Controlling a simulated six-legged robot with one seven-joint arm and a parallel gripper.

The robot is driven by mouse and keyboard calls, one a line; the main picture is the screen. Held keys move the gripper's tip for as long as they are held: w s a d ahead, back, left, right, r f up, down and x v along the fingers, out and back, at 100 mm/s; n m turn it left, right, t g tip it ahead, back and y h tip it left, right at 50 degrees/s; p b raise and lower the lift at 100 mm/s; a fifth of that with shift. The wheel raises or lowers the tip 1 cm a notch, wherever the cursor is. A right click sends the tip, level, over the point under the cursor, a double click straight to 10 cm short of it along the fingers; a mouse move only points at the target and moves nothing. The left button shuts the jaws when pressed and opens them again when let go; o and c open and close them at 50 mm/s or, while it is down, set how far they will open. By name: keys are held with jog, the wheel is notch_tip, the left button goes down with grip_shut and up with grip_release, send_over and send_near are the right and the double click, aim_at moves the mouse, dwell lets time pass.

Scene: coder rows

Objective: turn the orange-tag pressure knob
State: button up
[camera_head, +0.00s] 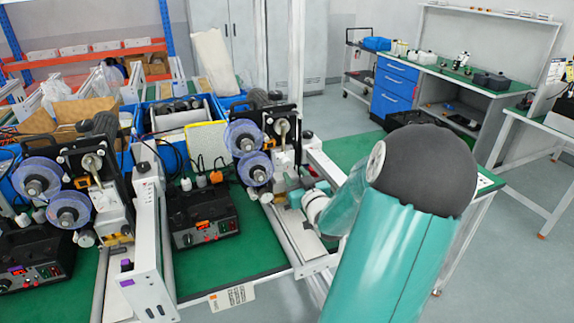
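A black control box (203,218) stands on the green bench top between the two coder machines. It has an orange label (200,226) on its front, with small knobs and buttons beside it that are too small to tell apart. My teal arm reaches in from the lower right. My gripper (296,196) is at the foot of the right coder machine (268,150), to the right of the control box and apart from it. The fingers are small and partly lost against the machine, so their opening and any contact cannot be told.
A second control box (35,268) with a purple label stands at the left, by the left coder machine (85,185). A white conveyor frame (150,235) rises between the two boxes. Blue bins (185,112) stand behind. Clear floor lies to the right.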

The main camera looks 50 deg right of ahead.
aim_at(288, 165)
jog(key=x, duration=0.7)
jog(key=c, duration=0.7)
jog(key=shift+n, duration=1.4)
jog(key=o, duration=0.7)
jog(key=shift+s+a, duration=0.1)
